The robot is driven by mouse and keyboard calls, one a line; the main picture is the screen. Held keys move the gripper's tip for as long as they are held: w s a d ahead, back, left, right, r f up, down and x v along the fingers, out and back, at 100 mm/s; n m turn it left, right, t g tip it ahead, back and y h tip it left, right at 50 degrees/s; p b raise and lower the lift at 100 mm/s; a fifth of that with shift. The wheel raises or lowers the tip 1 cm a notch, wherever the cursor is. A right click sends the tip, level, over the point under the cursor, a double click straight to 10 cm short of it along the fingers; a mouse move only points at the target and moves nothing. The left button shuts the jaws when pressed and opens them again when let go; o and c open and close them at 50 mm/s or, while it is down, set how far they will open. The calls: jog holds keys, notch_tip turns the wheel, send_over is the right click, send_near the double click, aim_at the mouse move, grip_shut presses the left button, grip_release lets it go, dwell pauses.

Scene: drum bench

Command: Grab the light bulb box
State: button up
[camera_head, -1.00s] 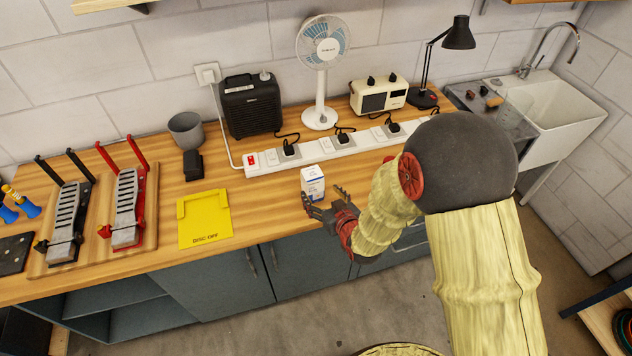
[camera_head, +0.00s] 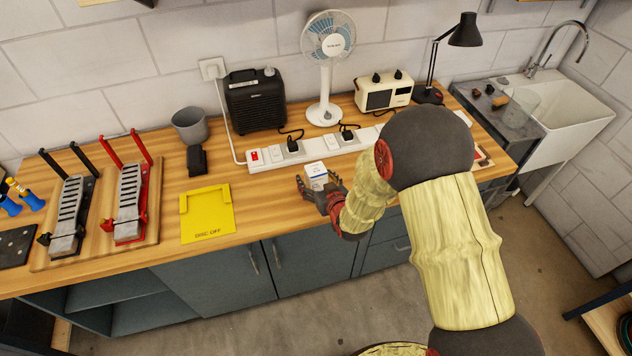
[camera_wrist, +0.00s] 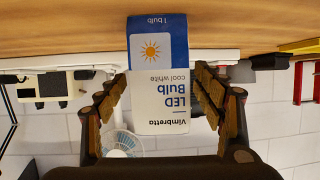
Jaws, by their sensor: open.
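The light bulb box (camera_head: 316,174) is a small white and blue carton standing on the wooden bench near its front edge. In the wrist view the box (camera_wrist: 160,85) shows upside down, with "LED Bulb cool white" on its face. My gripper (camera_head: 318,190) is at the box in the head view, with its fingers low on either side. In the wrist view my gripper (camera_wrist: 165,95) is open, one finger on each side of the box. A gap shows by the right finger; the left finger is close to the box edge, and I cannot tell whether it touches.
Behind the box runs a white power strip (camera_head: 310,150) with plugs and cords. A white fan (camera_head: 325,112), black heater (camera_head: 255,100) and cream radio (camera_head: 384,92) stand behind it. A yellow tray (camera_head: 208,222) lies to the left. Bench between tray and box is clear.

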jog(key=shift+c, duration=0.8)
jog(key=c, duration=1.1)
jog(key=shift+r, duration=0.1)
